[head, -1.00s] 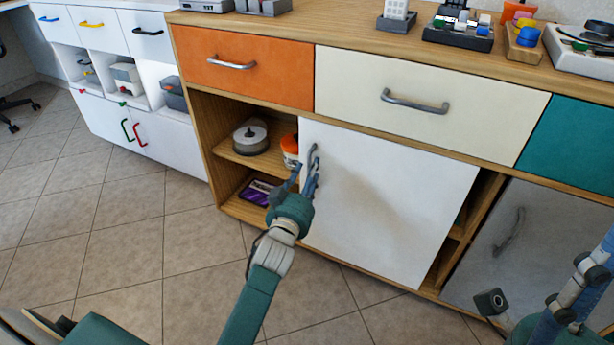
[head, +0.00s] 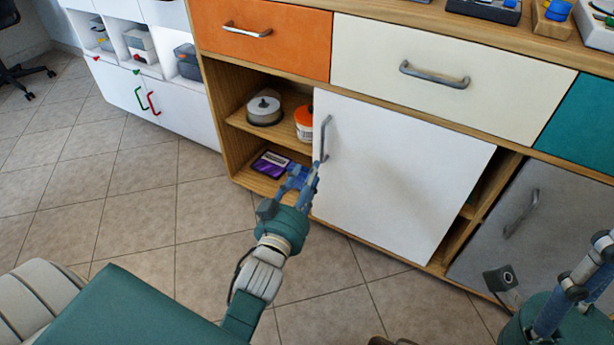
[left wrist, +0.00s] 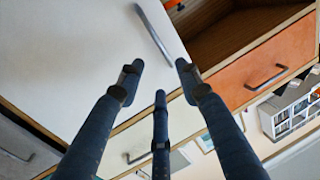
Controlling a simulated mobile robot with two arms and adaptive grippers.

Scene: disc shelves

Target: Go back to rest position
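My left gripper (head: 303,178) is in front of the cabinet, just below the handle (head: 325,138) of the white sliding door (head: 385,180). In the left wrist view its fingers (left wrist: 158,72) are spread with nothing between them. The door handle (left wrist: 154,36) shows beyond the fingertips there, with a gap that looks clear. My right gripper (head: 585,275) is at the lower right edge of the head view, partly cut off. I cannot tell how far its fingers are apart.
Left of the door is an open compartment with a disc spindle (head: 264,108), an orange-lidded tub (head: 304,122) and a purple case (head: 271,164). A grey door (head: 520,235) is at the right. Tiled floor (head: 130,215) on the left is clear.

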